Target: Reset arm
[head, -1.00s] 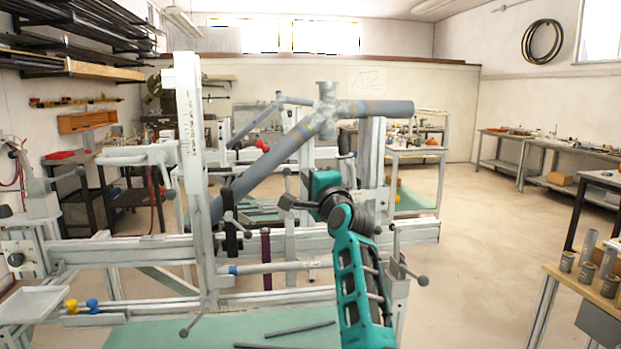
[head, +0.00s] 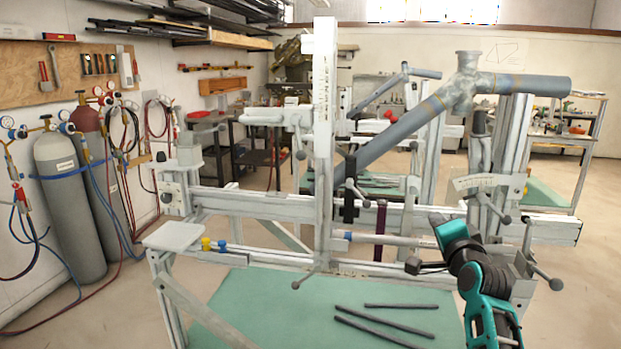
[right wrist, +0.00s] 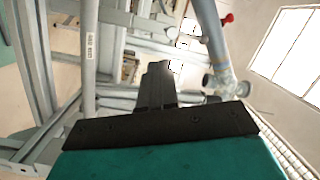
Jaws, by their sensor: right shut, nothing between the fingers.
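My right arm, teal and black, comes up from the lower right of the head view. Its gripper (head: 427,267) is shut and empty, in front of the jig's lower rail. The shut fingers (right wrist: 160,85) also show in the right wrist view, with nothing between them. The frame jig (head: 322,130) is a grey-white stand of rails and posts. It bears a grey tube frame (head: 400,130) with a joint at its upper right end. My left gripper is not in view.
Several dark rods (head: 400,306) lie on the green mat (head: 250,300) below the jig. A small white tray (head: 173,236) sits at the jig's left end. Gas cylinders (head: 67,205) with hoses stand by the left wall. Jig handles stick out close to my right gripper.

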